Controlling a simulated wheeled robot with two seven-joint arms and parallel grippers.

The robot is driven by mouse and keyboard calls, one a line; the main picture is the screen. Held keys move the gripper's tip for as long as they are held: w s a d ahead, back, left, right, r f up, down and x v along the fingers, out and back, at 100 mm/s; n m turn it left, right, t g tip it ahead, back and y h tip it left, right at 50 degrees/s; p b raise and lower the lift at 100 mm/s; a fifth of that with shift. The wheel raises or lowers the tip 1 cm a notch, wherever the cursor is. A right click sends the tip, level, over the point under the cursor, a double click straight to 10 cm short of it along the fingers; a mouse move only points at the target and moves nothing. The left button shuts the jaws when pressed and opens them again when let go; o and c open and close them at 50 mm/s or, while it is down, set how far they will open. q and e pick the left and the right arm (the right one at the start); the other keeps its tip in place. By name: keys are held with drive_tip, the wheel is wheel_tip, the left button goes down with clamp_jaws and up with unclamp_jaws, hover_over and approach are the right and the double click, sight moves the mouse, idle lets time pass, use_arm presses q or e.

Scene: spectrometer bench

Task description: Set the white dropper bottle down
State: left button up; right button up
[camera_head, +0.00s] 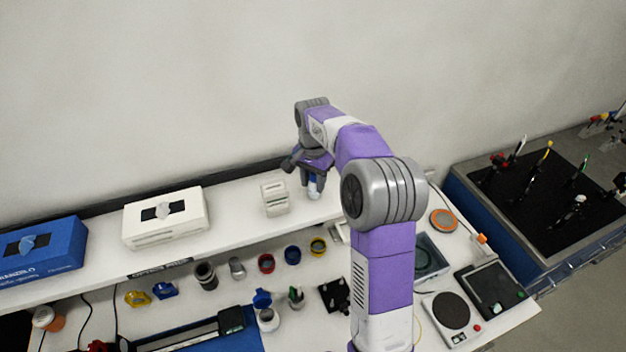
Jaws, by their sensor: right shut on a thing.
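My right arm reaches up and over to the back shelf, and my right gripper (313,172) points down above the shelf's right part. It is shut on the white dropper bottle (315,189), which is small and partly hidden by the gripper. The bottle looks upright. Its base is at or just above the shelf top (236,222); I cannot tell if it touches. My left gripper is not in view.
A small white box (274,198) stands close left of the bottle. A white tissue box (165,218) and a blue tissue box (40,253) stand farther left. Several jars and a balance (450,312) are on the bench below. The shelf between the white boxes is clear.

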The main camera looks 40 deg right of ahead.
drive_tip(key=o, duration=1)
drive_tip(key=shift+f, duration=0.1)
wheel_tip(320, 180, up, 12)
drive_tip(key=shift+r, duration=0.2)
drive_tip(key=shift+s+f, duration=0.1)
idle(0.4)
